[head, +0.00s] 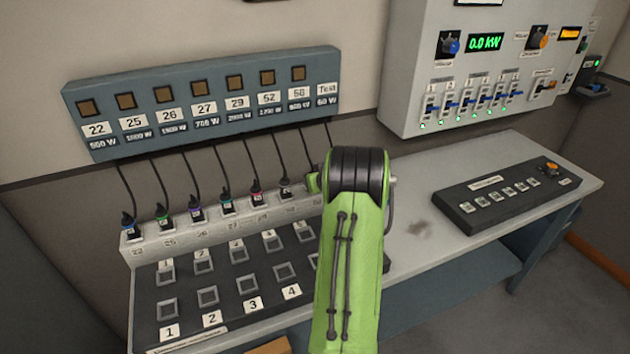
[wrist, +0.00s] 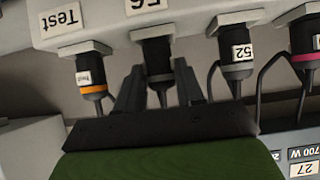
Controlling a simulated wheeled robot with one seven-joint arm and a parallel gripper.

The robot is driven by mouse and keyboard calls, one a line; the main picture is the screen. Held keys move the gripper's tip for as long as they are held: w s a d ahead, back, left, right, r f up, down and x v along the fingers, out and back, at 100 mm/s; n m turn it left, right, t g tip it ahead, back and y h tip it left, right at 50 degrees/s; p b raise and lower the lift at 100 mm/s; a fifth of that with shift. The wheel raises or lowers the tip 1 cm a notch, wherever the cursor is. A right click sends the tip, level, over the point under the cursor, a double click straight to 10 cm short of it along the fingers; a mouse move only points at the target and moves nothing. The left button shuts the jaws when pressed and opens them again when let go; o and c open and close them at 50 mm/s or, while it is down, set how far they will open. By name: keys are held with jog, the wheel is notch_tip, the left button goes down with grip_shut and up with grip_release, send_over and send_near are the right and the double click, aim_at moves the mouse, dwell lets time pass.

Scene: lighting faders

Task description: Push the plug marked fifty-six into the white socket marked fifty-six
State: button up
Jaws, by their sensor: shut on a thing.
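In the upside-down wrist view, my gripper (wrist: 158,78) is shut on a dark plug (wrist: 158,62), one finger on each side. The plug's own mark is hidden. Its end meets the white socket marked 56 (wrist: 150,28); I cannot tell how deep it sits. The green arm hides the gripper and this plug in the head view.
Plug 52 (wrist: 237,62) and the Test plug (wrist: 90,78) stand close on either side in the wrist view. Cables hang from a blue-grey panel (head: 175,85). A button board (head: 185,304) lies before the sockets. The bench's middle right (head: 425,205) is free.

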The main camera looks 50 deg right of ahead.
jog(key=shift+f, duration=0.3)
jog(key=o, duration=0.8)
jog(key=shift+s+a, duration=0.1)
jog(key=shift+c, duration=0.2)
jog(key=o, duration=0.5)
jog(key=shift+r, duration=0.1)
jog(key=v, duration=1.5)
jog(key=shift+s+r, duration=0.15)
jog(key=shift+r, duration=0.1)
